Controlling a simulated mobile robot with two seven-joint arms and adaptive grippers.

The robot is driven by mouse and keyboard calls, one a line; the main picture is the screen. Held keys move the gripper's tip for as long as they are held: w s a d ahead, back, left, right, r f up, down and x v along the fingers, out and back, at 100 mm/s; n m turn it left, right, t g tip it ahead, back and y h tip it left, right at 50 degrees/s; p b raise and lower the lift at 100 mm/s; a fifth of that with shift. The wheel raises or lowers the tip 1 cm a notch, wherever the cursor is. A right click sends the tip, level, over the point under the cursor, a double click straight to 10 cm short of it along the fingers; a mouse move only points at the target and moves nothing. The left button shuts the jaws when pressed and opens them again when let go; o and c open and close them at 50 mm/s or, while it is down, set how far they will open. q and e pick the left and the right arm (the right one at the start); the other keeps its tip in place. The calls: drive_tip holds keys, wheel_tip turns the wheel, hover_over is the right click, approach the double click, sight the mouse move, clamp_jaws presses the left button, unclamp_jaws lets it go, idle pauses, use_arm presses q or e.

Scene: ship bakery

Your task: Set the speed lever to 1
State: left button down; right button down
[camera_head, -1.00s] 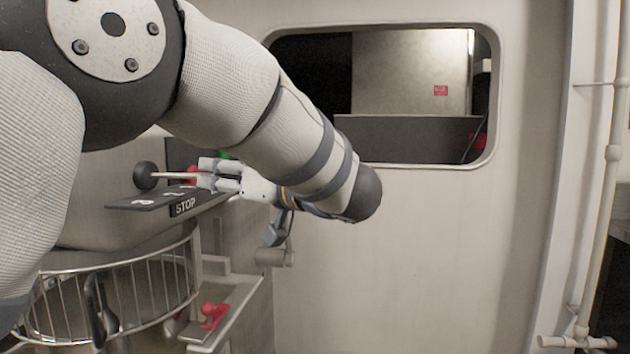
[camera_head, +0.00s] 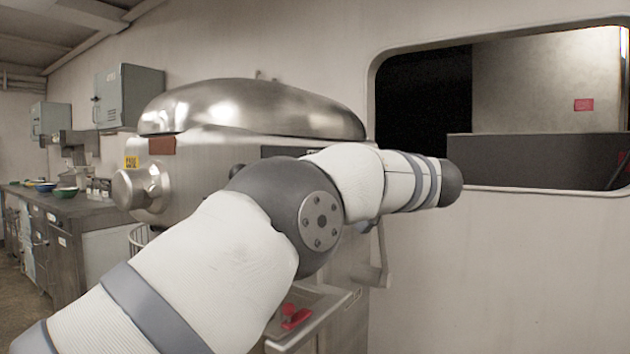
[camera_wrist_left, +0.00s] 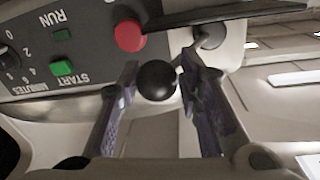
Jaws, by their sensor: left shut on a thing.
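The speed lever's black ball knob (camera_wrist_left: 157,80) shows in the left wrist view, between the two fingers of my left gripper (camera_wrist_left: 160,68). The gripper is shut on the lever. Beyond the fingers is the control panel (camera_wrist_left: 90,88) with a red button (camera_wrist_left: 129,36), a green START button (camera_wrist_left: 61,68) and part of a numbered dial (camera_wrist_left: 5,52). A dark plate (camera_wrist_left: 225,13) crosses the top; no speed numbers can be read on it. In the head view my left arm crosses in front of the steel mixer (camera_head: 255,108), hiding the gripper and the lever. My right gripper is not seen.
A wall with a dark window opening (camera_head: 425,100) is at the right. A red-handled part (camera_head: 295,316) sits low on the machine. A counter with bowls (camera_head: 65,192) and grey wall cabinets (camera_head: 130,95) stand at the left. The floor at the far left looks clear.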

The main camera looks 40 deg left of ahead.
use_arm(q)
drive_tip(key=shift+a+r, duration=0.15)
drive_tip(key=shift+r, duration=0.15)
drive_tip(key=c, duration=1.6)
unclamp_jaws()
drive_tip(key=o, duration=0.4)
drive_tip(key=shift+a+f, duration=0.1)
drive_tip(key=shift+w+a+f, duration=0.1)
drive_tip(key=shift+w, duration=0.05)
drive_tip(key=d, duration=0.7)
drive_tip(key=shift+d, duration=0.35)
